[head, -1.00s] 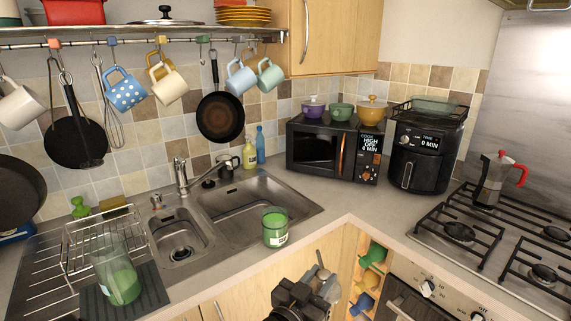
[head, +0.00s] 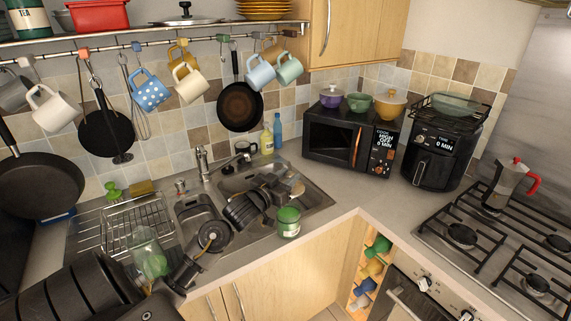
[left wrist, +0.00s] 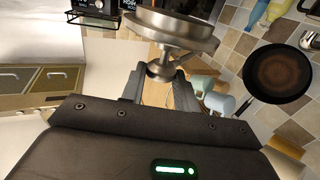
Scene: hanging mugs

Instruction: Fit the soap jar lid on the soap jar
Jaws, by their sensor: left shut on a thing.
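The soap jar, seemingly the short green jar (head: 289,224) with a pale label, stands upright on the counter by the sink's front right corner. My left gripper (head: 283,184) is above the sink, a little above and beside the jar in the head view. In the left wrist view, the gripper (left wrist: 160,76) is shut on the knob of a round, silvery lid (left wrist: 172,29), which is held clear of any surface. The lid's details are hard to make out in the head view. My right gripper is not in view.
A clear glass vessel with green contents (head: 147,256) stands at the left, partly hidden by my arm. A wire rack (head: 135,225) is behind it. Mugs and pans hang along the wall. The counter (head: 335,205) right of the jar is clear.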

